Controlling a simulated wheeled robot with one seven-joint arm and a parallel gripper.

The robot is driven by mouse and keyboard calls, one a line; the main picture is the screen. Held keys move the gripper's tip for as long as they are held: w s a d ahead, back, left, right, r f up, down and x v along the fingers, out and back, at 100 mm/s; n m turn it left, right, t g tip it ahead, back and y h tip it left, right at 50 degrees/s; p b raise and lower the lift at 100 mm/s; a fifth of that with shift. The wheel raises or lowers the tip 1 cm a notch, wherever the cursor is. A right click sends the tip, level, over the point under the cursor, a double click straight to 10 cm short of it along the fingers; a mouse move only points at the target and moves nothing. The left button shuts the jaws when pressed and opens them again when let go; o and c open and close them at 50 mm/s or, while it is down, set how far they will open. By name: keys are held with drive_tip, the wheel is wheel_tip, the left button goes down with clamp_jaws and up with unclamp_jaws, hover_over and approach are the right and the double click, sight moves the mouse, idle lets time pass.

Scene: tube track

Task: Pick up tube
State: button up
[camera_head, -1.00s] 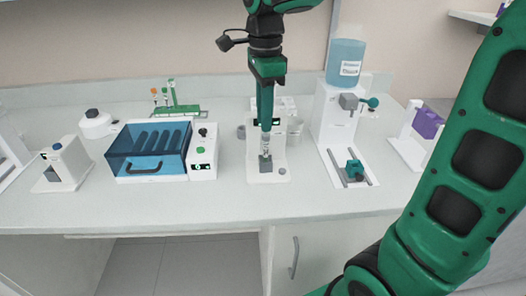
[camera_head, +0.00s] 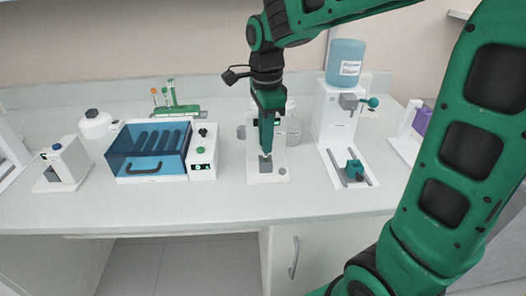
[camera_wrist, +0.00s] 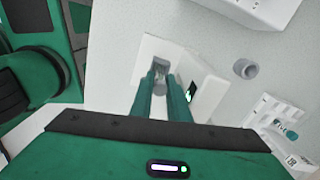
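The tube (camera_wrist: 160,76) is a small clear thing standing in a white bench device (camera_head: 254,174) with a grey block at its front. My gripper (camera_head: 265,156) points down at this block in the head view, and its fingertips hide most of the tube. In the wrist view, my gripper's two green fingers (camera_wrist: 161,78) reach down on either side of the tube, with a gap between them. The fingers look apart; whether they touch the tube is hard to see.
A blue-lidded box (camera_head: 150,148) with a control panel stands to the left. A white dispenser with a blue bottle (camera_head: 345,62) stands close on the right. A green rack (camera_head: 173,111) is behind the box. The counter's front strip is clear.

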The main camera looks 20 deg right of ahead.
drive_tip(key=shift+r, duration=0.15)
clamp_jaws()
drive_tip(key=shift+r, duration=0.6)
wheel_tip(320, 180, up, 3)
drive_tip(key=shift+f, duration=0.2)
drive_tip(key=s+a+r, duration=0.6)
drive_tip(key=a+r, duration=0.1)
drive_tip(key=a, duration=0.2)
drive_tip(key=shift+s+a, duration=0.25)
drive_tip(key=shift+a, duration=0.1)
